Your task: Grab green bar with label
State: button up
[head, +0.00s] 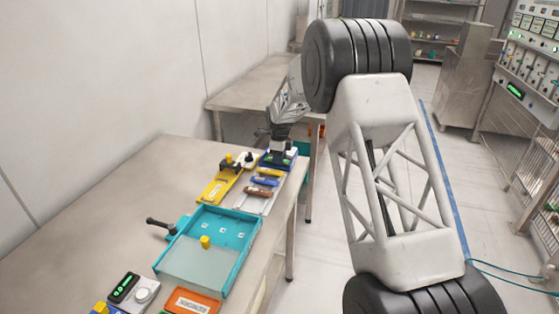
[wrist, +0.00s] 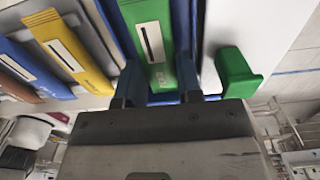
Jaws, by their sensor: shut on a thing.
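The green bar with a white label (wrist: 153,42) is in the wrist view, at the top middle. My gripper (wrist: 160,84) is shut on it, with one dark blue finger on each side of the bar near its end. In the head view my gripper (head: 280,137) points down over the blue fixture (head: 289,161) at the right edge of the table. The bar is mostly hidden by the gripper there. In the wrist view the bar appears inside or just above a blue-edged holder; I cannot tell whether it is lifted.
A yellow fixture (head: 221,185), a teal tray (head: 167,262) and an orange box (head: 190,302) stand on the table (head: 110,195).

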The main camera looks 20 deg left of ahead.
jog(key=shift+r, duration=1.45)
jog(key=s+d, duration=0.2)
jog(key=s, duration=0.2)
jog(key=s+d, duration=0.3)
jog(key=s, duration=0.2)
jog(key=s+d+r, duration=0.1)
jog(key=s+d, duration=0.1)
jog(key=s, duration=0.3)
jog(key=shift+d+r, duration=0.1)
jog(key=shift+d, duration=0.2)
